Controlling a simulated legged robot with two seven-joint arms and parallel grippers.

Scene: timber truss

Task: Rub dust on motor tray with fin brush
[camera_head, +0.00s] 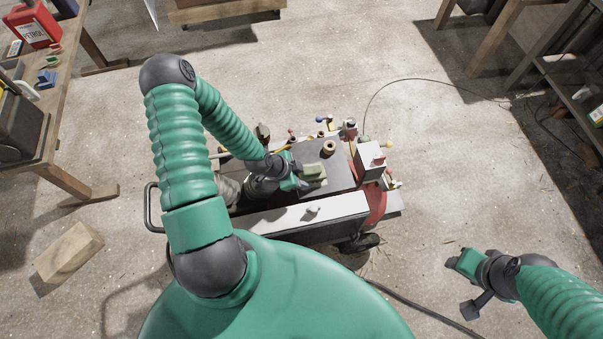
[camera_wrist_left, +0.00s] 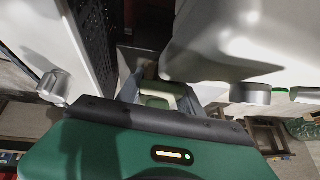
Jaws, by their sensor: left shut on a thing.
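A wheeled machine stands in the middle of the head view. Its dark flat top (camera_head: 342,178) appears to be the motor tray; I cannot make out dust on it. My left gripper (camera_head: 298,180) is over this top, shut on a small green block-like thing (camera_head: 314,171), apparently the fin brush. The green thing also shows between the fingers in the left wrist view (camera_wrist_left: 157,101). Its underside is hidden, so I cannot tell whether it touches the tray. My right gripper (camera_head: 464,262) is off to the right above the floor, and its fingers are too unclear to judge.
A white-topped panel (camera_head: 310,212) runs along the machine's near side. Several small knobs and a brown spool (camera_head: 328,148) stand at the far side. A pale box (camera_head: 370,160) is at the right. A wooden block (camera_head: 69,251) lies on the floor at left.

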